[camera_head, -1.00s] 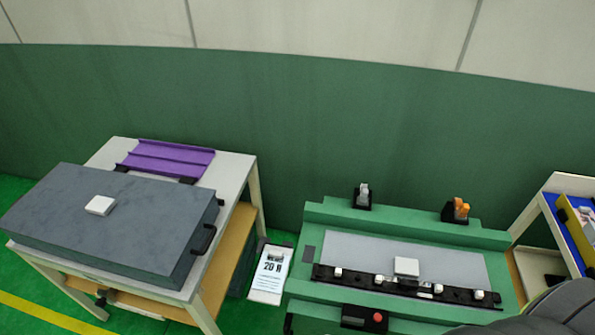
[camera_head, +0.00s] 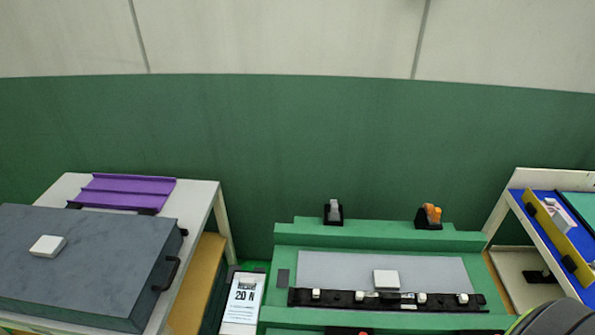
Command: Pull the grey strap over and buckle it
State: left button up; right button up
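A green fixture (camera_head: 376,234) stands at the lower middle, with a light grey panel (camera_head: 334,268) set in it. On its back ledge stand a black holder with a small grey piece (camera_head: 334,210) and another with an orange piece (camera_head: 432,214). I cannot tell whether the grey piece belongs to the strap; no long grey strap or buckle can be made out. A black bar (camera_head: 342,299) with several small white pieces lies along the panel's front edge. A white block (camera_head: 386,280) sits just behind the bar. Neither gripper is in view.
At left, a pale table (camera_head: 203,197) carries a dark grey case (camera_head: 95,263) with a white block on it and a purple ribbed tray (camera_head: 125,190). Another table (camera_head: 507,221) with a yellow-edged bin is at right.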

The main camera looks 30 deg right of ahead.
aim_at(333, 214)
jog(key=z, duration=1.15)
